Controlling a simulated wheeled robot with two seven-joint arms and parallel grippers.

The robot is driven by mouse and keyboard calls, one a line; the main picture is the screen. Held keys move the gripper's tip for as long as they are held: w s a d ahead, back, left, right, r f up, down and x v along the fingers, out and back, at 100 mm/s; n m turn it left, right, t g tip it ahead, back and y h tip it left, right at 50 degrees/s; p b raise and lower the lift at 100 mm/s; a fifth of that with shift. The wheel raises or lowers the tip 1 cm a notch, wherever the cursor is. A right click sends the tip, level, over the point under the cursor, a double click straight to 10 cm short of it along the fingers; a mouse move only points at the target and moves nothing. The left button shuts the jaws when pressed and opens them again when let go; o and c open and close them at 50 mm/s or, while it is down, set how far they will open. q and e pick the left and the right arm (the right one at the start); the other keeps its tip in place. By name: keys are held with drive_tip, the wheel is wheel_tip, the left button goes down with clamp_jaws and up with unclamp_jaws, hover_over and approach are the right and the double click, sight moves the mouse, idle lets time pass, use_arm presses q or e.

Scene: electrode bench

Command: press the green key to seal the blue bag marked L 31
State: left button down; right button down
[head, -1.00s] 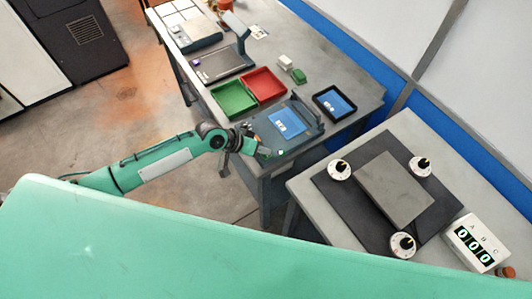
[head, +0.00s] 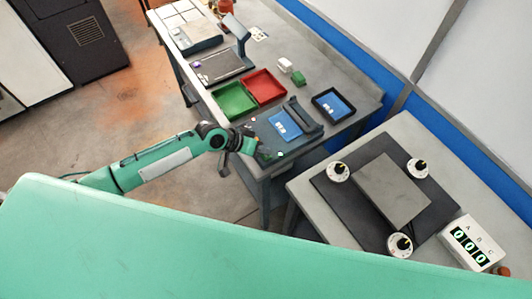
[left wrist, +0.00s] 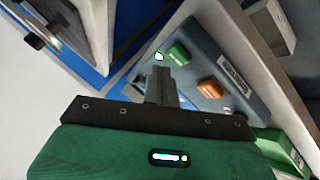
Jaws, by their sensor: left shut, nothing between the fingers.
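A blue bag (head: 284,125) with white lettering too small to read lies on the grey sealer (head: 265,140). The sealer's dark bar (head: 304,116) stands off the bag, on its right. In the left wrist view, the green key (left wrist: 177,54) and an orange key (left wrist: 209,90) sit on the sealer's panel, near a small white light (left wrist: 159,57). My left gripper (head: 250,147) is shut and empty, at the sealer's near left edge. Its fingertips (left wrist: 162,72) show just below and left of the green key; contact cannot be told. My right gripper is out of view.
A nearer table (head: 310,190) holds a plate with dials and a counter box (head: 470,243).

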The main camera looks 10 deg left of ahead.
sight(262, 157)
use_arm(q)
wheel_tip(262, 157, up, 5)
drive_tip(key=p, duration=0.4)
drive_tip(key=shift+p, duration=0.35)
idle(0.7)
